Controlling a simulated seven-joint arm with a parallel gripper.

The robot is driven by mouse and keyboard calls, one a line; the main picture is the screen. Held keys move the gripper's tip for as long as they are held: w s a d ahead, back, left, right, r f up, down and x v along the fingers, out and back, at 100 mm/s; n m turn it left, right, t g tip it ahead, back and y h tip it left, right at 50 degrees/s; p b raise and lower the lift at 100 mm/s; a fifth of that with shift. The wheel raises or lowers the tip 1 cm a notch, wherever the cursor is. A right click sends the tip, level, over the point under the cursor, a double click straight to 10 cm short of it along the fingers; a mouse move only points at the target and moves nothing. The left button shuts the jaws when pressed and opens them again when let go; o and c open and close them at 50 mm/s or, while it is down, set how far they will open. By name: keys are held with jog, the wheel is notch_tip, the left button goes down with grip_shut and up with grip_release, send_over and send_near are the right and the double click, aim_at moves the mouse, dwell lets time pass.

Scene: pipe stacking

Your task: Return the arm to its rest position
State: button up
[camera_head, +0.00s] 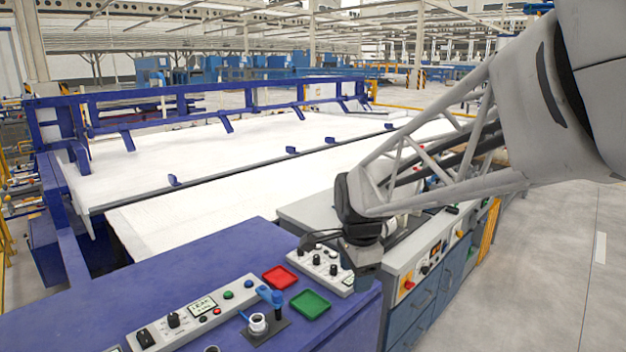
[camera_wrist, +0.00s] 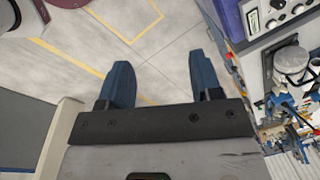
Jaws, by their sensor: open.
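My arm reaches in from the upper right of the head view, and its wrist hangs over the right end of the blue bench. My gripper (camera_head: 366,280) is small and partly dark there. In the wrist view my gripper (camera_wrist: 160,78) shows two blue fingers spread wide apart. Nothing is between them; only grey floor (camera_wrist: 165,28) with yellow lines shows beyond.
The blue bench (camera_head: 110,305) carries a red square (camera_head: 280,277), a green square (camera_head: 310,304), a white ring-shaped piece (camera_head: 258,324) and a blue pipe piece (camera_head: 270,296). Control panels (camera_head: 325,266) stand close to my gripper. Open floor (camera_head: 550,270) lies at the right.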

jog(key=s+d+n, duration=0.3)
jog(key=s+n, duration=0.1)
jog(key=s, duration=0.3)
jog(key=s+d+n, duration=0.3)
jog(key=s+n, duration=0.2)
jog(key=s, duration=0.3)
jog(key=s+d+n+t, duration=0.1)
jog(key=s+d+n, duration=0.2)
jog(key=s+n, duration=0.2)
jog(key=s, duration=0.3)
jog(key=shift+s+d+r, duration=0.2)
jog(key=shift+d, duration=0.2)
